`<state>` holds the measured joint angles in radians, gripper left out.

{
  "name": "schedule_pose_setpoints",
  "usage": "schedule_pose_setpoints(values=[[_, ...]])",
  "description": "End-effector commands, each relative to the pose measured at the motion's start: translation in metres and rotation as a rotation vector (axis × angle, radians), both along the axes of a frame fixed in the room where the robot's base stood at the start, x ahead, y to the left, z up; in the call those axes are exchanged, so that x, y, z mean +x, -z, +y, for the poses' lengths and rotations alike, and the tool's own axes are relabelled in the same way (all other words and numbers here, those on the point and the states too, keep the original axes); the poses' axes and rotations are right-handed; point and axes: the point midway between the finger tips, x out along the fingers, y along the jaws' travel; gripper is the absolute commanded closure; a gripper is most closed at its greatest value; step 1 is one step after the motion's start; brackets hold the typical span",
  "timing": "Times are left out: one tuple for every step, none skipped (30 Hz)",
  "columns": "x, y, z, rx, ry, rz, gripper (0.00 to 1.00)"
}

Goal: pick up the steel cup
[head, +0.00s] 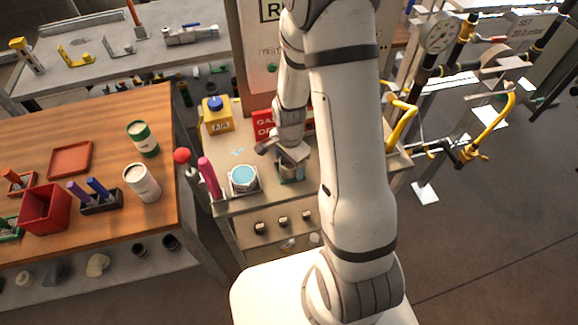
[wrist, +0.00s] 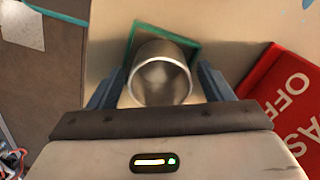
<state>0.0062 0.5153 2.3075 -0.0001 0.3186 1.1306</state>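The steel cup (wrist: 160,75) stands on a green-edged square mat (wrist: 193,52) in the wrist view, its open mouth facing the camera. It looks empty. My gripper (wrist: 160,88) is open, with one blue-grey finger on each side of the cup. Small gaps seem to show between the fingers and the cup wall. In the head view my gripper (head: 287,160) is low over the small bench, at the green mat (head: 291,180). The cup is mostly hidden there by the gripper.
A red sign (wrist: 285,90) lies close to the right of the cup. A wooden table (head: 100,130) with containers stands at left.

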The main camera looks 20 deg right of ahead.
Motion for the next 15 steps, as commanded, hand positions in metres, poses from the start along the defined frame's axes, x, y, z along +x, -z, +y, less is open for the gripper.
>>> schedule_pose_setpoints(values=[[0.0000, -0.0001, 0.0001, 0.000, 0.000, 0.000, 0.31], [0.0000, -0.0001, 0.0001, 0.000, 0.000, 0.000, 0.33], [0.0000, -0.0001, 0.0002, 0.000, -0.001, 0.000, 0.37], [0.0000, -0.0002, 0.0002, 0.000, -0.001, 0.000, 0.39], [0.0000, -0.0002, 0.0002, 0.000, -0.001, 0.000, 0.42], [0.0000, -0.0002, 0.0002, 0.000, -0.001, 0.000, 0.45], [0.0000, -0.0002, 0.0002, 0.000, -0.001, 0.000, 0.47], [0.0000, -0.0002, 0.0003, 0.000, -0.001, 0.000, 0.50], [0.0001, -0.0002, 0.0004, 0.000, -0.001, 0.000, 0.53], [0.0001, -0.0002, 0.0004, 0.000, -0.001, 0.000, 0.55], [0.0001, -0.0002, 0.0004, 0.000, -0.001, 0.000, 0.58], [0.0001, -0.0002, 0.0004, 0.000, -0.001, 0.000, 0.61], [0.0001, -0.0003, 0.0004, 0.000, -0.001, 0.000, 0.64], [0.0000, -0.0003, 0.0004, 0.000, -0.001, 0.000, 0.66], [0.0000, -0.0003, 0.0004, 0.000, -0.001, 0.000, 0.69]])
